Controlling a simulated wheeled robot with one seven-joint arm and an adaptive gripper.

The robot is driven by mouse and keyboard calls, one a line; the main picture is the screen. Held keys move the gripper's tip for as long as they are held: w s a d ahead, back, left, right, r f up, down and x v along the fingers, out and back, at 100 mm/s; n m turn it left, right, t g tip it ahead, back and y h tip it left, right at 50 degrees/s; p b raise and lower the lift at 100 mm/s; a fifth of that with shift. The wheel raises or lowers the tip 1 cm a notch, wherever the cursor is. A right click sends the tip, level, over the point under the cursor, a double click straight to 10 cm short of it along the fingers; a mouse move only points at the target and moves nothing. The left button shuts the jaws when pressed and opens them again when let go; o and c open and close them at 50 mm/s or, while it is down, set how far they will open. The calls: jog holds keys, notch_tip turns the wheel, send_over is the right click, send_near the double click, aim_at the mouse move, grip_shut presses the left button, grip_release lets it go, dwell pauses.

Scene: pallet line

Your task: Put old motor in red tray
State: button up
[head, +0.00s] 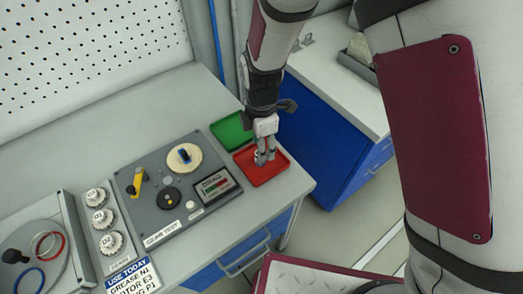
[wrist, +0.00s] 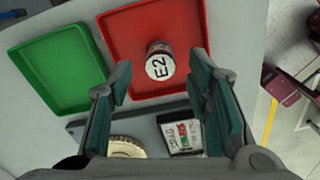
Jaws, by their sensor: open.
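The old motor, a small cylinder with a white top marked E2 (wrist: 159,67), is upright in the red tray (wrist: 130,42) in the wrist view. The red tray also shows at the bench's right end in the head view (head: 273,175). My gripper (head: 264,160) points down over the red tray. In the wrist view my gripper (wrist: 160,75) is open, with its fingers apart on either side of the motor. In the head view the fingers largely hide the motor.
An empty green tray (head: 231,131) lies beside the red one. A grey gear test panel (head: 178,190), a rack of white-topped cylinders (head: 103,219), a round tray with rings (head: 40,250) and a "USE TODAY" sign (head: 133,278) are to the left. A blue cabinet (head: 325,135) stands behind.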

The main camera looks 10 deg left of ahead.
notch_tip(320, 180, up, 8)
jog(key=s+d+r+m+t+y, duration=0.1)
jog(key=s+d+r+m+t, duration=0.1)
jog(key=d+r+m, duration=1.25)
jog(key=s+d+r+m+t, duration=0.1)
jog(key=s+d+r+m, duration=0.2)
jog(key=s+d+m, duration=0.2)
jog(key=s+d+r+m+t+h, duration=0.1)
jog(key=s+d+r+m+t, duration=0.1)
jog(key=s+d+m, duration=0.3)
jog(key=s+d+r, duration=0.1)
jog(key=d, duration=0.3)
jog(key=shift+s+r+b, duration=0.2)
jog(key=shift+s+b, duration=0.15)
jog(key=shift+b, duration=0.05)
jog(key=shift+d, duration=0.1)
